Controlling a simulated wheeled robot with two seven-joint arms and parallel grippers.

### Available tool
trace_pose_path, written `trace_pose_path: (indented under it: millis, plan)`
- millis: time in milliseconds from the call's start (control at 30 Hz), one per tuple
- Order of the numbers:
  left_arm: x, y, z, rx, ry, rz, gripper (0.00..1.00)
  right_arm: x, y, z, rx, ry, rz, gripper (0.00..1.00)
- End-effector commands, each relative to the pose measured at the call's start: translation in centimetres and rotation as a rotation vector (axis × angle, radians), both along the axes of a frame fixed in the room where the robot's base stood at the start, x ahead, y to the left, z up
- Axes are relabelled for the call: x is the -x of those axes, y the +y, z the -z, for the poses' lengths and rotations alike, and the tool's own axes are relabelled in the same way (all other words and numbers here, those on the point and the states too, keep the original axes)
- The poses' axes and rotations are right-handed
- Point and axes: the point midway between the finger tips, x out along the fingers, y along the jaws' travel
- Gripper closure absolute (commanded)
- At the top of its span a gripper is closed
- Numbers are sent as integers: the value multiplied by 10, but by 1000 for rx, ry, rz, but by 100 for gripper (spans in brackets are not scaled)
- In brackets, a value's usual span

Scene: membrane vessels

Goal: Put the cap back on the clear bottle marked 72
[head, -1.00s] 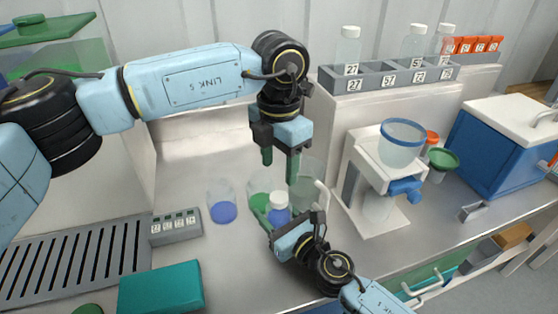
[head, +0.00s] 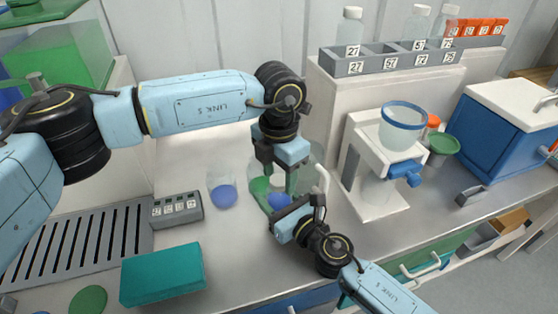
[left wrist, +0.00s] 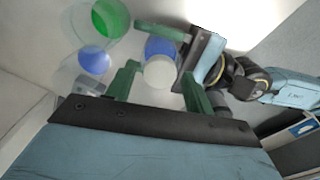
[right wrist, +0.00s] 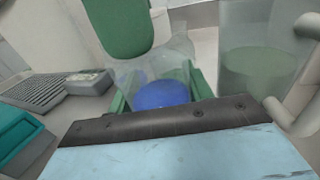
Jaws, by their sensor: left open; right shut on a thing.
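A clear bottle with blue contents (head: 278,201) stands upright in the grip of my right gripper (head: 282,211); the bottle shows between green fingers in the right wrist view (right wrist: 160,94). A round white cap (left wrist: 158,73) shows at the bottle's top in the left wrist view; I cannot tell how firmly it sits. My left gripper (head: 278,186) is open and points straight down over the bottle. Its fingertips are on either side of the cap in the left wrist view (left wrist: 160,88). The bottle's mark is not visible.
A beaker with blue liquid (head: 222,194) and a green-bottomed vessel (head: 259,187) stand close by. A grey rack (head: 385,62) holds bottles; its 72 place looks empty. A teal box (head: 162,275) and small numbered block (head: 176,208) lie left. A stand with a funnel (head: 403,128) is right.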

Motion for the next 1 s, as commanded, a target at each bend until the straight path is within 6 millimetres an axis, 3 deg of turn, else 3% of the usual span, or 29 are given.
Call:
trace_pose_path:
  millis: [333, 700, 900, 933, 1000]
  plan:
    - [0, 0, 4, 0, 0, 0, 47, 0, 0, 0, 1, 1, 0, 100]
    - [0, 0, 4, 0, 0, 0, 93, 0, 0, 0, 1, 1, 0, 100]
    - [0, 0, 4, -1, -1, 6, 93, 0, 0, 0, 1, 1, 0, 100]
    - [0, 0, 4, -1, -1, 6, 62, 0, 0, 0, 1, 1, 0, 100]
    - [0, 0, 4, -1, -1, 6, 53, 0, 0, 0, 1, 1, 0, 100]
